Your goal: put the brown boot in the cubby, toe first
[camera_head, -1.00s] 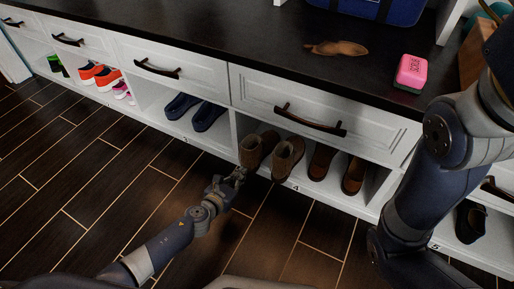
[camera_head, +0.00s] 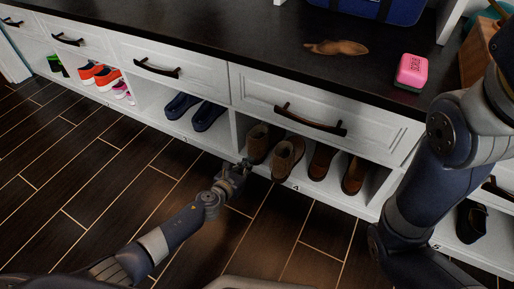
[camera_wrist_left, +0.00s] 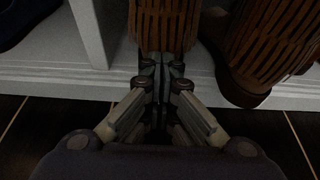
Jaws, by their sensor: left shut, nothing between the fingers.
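Two brown boots stand in cubby 4 (camera_head: 295,188), side by side. The left boot (camera_head: 262,139) sits deeper than the right boot (camera_head: 287,158), and its toe is hidden inside the cubby. My left gripper (camera_head: 243,167) is at the cubby's front edge, just in front of the left boot. In the left wrist view its fingers (camera_wrist_left: 161,65) are closed together and point at the ribbed back of the left boot (camera_wrist_left: 165,25). They touch it or nearly so; I cannot tell which. The right boot (camera_wrist_left: 268,45) is beside them. My right gripper is not in view.
Brown shoes (camera_head: 322,161) share cubby 4 on the right. A white divider (camera_head: 233,130) separates it from blue shoes (camera_head: 208,116). A drawer (camera_head: 320,115) is above. A pink-topped sponge (camera_head: 412,70) lies on the dark counter. The floor in front is clear.

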